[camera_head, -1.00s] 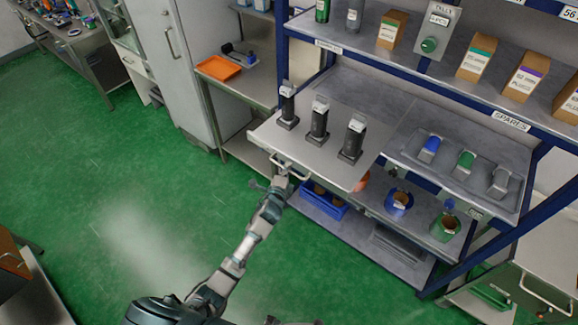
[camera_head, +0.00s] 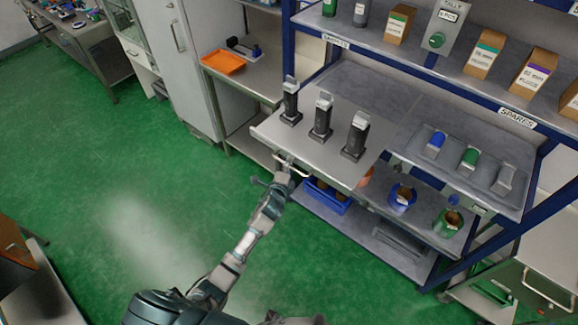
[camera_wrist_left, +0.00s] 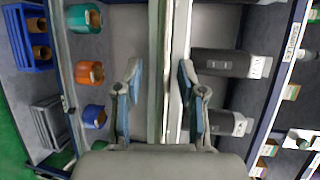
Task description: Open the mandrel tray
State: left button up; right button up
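The mandrel tray (camera_head: 335,163) is a grey metal shelf-tray standing out from the front of the blue rack. Three black mandrels with pale tops stand upright on it: one on the left (camera_head: 291,104), one in the middle (camera_head: 321,119) and one on the right (camera_head: 355,137). A pale bar handle (camera_head: 291,166) is on its front edge. My left gripper (camera_head: 285,176) is at this handle. In the left wrist view its fingers (camera_wrist_left: 160,85) are apart, on either side of the handle bar, with gaps showing. My right gripper is not in view.
Below the tray are a blue bin (camera_head: 328,199) and coloured spools, one blue (camera_head: 402,197) and one green (camera_head: 446,223). A side shelf (camera_head: 480,190) holds blue, green and grey sleeves. A bench with an orange tray (camera_head: 223,62) stands left. The green floor in front is clear.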

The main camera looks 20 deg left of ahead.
pick_arm(q)
jog(key=s+r, duration=0.2)
jog(key=s, duration=0.9)
jog(key=shift+s+d, duration=0.3)
jog(key=shift+s, duration=0.05)
jog(key=s+a+f+n+g+b, duration=0.15)
jog(key=s+f, duration=0.25)
jog(key=f, duration=0.8)
jog(key=s+d+f+n+g, duration=0.1)
jog(key=s+f+n+g, duration=0.25)
jog(key=f, duration=0.85)
jog(key=s+a+f+n+g, duration=0.15)
jog(key=s+f, duration=0.35)
jog(key=f, duration=0.7)
jog(key=s+f+n+g, duration=0.2)
jog(key=s+f, duration=0.5)
jog(key=s, duration=0.5)
jog(key=s+f+n+g+b, duration=0.1)
jog(key=s+f+n+g, duration=0.2)
jog(key=s+f, duration=0.4)
jog(key=s+f+n+g+b, duration=0.1)
jog(key=s+f+n+g, duration=0.2)
jog(key=s+f, duration=0.4)
jog(key=s+n, duration=0.1)
jog(key=s, duration=0.8)
jog(key=shift+s+a+f+h, duration=0.25)
jog(key=shift+s+a+h, duration=0.05)
jog(key=shift+a+h, duration=0.1)
jog(key=shift+w, duration=0.15)
